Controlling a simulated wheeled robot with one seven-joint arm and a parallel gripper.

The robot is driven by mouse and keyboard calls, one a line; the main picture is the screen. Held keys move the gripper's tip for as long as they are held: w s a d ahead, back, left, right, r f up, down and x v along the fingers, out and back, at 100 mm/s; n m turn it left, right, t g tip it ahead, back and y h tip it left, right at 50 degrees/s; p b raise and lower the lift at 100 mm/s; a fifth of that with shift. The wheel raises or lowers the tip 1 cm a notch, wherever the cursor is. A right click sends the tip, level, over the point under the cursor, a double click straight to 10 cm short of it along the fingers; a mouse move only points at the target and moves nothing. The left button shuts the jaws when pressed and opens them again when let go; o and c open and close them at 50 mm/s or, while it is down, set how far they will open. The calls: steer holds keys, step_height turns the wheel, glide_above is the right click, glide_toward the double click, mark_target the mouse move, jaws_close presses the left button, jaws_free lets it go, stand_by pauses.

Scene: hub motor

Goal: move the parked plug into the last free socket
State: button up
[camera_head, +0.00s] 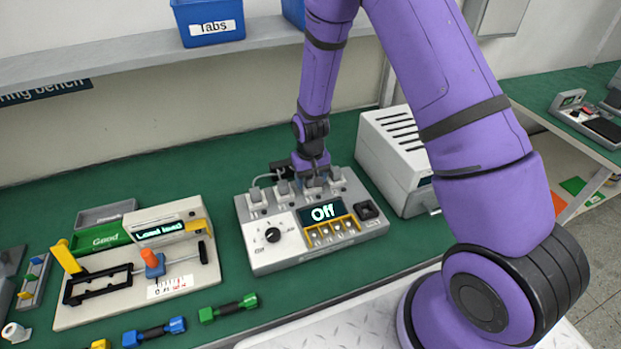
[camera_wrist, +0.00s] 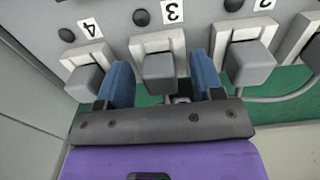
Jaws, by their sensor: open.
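The white power unit (camera_head: 285,255) stands on the green bench, with its display reading "Off". A row of pale sockets runs along its back edge, with grey plugs in them. In the wrist view, a grey plug (camera_wrist: 160,72) sits at the socket labelled 3. My gripper (camera_wrist: 160,62) is open, with one blue finger on each side of this plug; contact is not clear. Another grey plug (camera_wrist: 87,82) is at label 4, and one (camera_wrist: 250,65) is at label 2. In the head view my gripper (camera_head: 311,181) partly hides the row. I cannot tell which plug is the parked one.
A white vented box (camera_head: 395,150) stands close at the right of the unit. A test fixture (camera_head: 140,275) with a "Load" display stands at the left. Blue and green dumbbell-shaped parts (camera_head: 154,332) lie in front. Loose cables (camera_wrist: 290,97) run behind the plugs. A shelf (camera_head: 120,60) hangs above.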

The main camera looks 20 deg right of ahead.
step_height(320, 180, up, 11)
stand_by(0.5)
steer(key=shift+f, duration=0.1)
stand_by(1.9)
